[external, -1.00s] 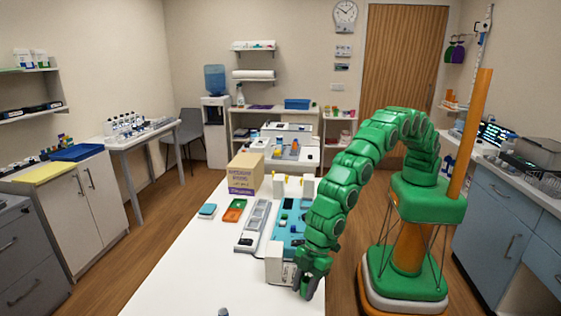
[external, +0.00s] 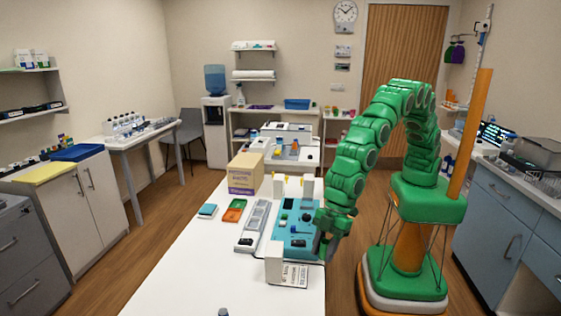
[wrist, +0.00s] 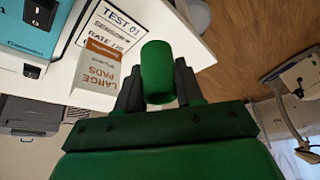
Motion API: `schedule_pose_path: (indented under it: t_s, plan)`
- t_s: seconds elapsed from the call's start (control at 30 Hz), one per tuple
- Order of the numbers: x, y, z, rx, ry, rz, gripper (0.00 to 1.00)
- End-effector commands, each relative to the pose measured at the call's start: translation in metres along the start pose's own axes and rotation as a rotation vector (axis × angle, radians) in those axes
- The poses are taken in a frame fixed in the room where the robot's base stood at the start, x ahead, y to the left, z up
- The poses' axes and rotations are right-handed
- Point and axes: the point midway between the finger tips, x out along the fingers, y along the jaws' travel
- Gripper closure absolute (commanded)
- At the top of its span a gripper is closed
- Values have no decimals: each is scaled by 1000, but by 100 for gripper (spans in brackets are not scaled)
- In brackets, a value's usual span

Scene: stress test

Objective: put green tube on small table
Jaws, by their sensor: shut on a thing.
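My gripper (external: 325,246) is shut on the green tube (wrist: 157,72), which sits between the two dark fingers in the wrist view. In the external view the gripper is at the right edge of the long white table (external: 185,285), and the tube is hard to make out against the green arm. In the wrist view the tube is in front of the table edge and partly over the floor. A narrow white table (external: 143,135) with bottles stands along the left wall. I cannot tell whether this is the small table.
A white box marked LARGE PADS (wrist: 100,65) and a printed sheet (wrist: 115,25) lie near the gripper. A blue device (external: 297,237) and a cardboard box (external: 243,182) are on the long table. Its front left area is mostly clear.

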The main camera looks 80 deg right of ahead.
Motion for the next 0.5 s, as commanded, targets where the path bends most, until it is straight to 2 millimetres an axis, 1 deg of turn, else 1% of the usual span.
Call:
schedule_pose_path:
  t_s: [0.03, 0.1, 0.3, 0.5]
  plan:
    - [-6, -1, 5, 0, -2, 0, 97]
    - [-12, -2, 13, 0, -5, -1, 97]
    - [-32, -5, 29, -1, -2, 0, 97]
    - [-45, -7, 41, -1, -1, 0, 97]
